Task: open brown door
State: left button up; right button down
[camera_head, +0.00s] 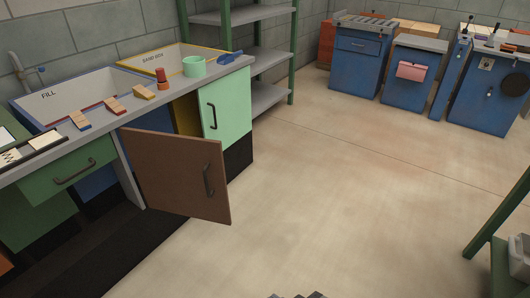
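The brown door (180,174) is on the front of the workbench at the left. It stands swung out from the cabinet, with its outer face and dark curved handle (208,180) turned toward the room. Behind its top edge, part of the cabinet opening (186,115) shows a yellowish inner surface. The rest of the interior is hidden by the door. No gripper can be made out in this view. A small dark piece at the bottom centre edge is too cut off to identify.
A mint-green door (225,108) right of the opening looks shut. A green drawer (70,172) is at the left. The worktop holds a mint cup (194,66) and several small blocks. Blue cabinets (357,60) stand at the back right. The middle floor is clear.

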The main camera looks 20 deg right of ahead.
aim_at(182, 174)
jog(key=z, duration=1.55)
jog(key=i, duration=3.45)
jog(key=u, duration=4.45)
jog(key=i, duration=0.5)
jog(key=z, duration=0.05)
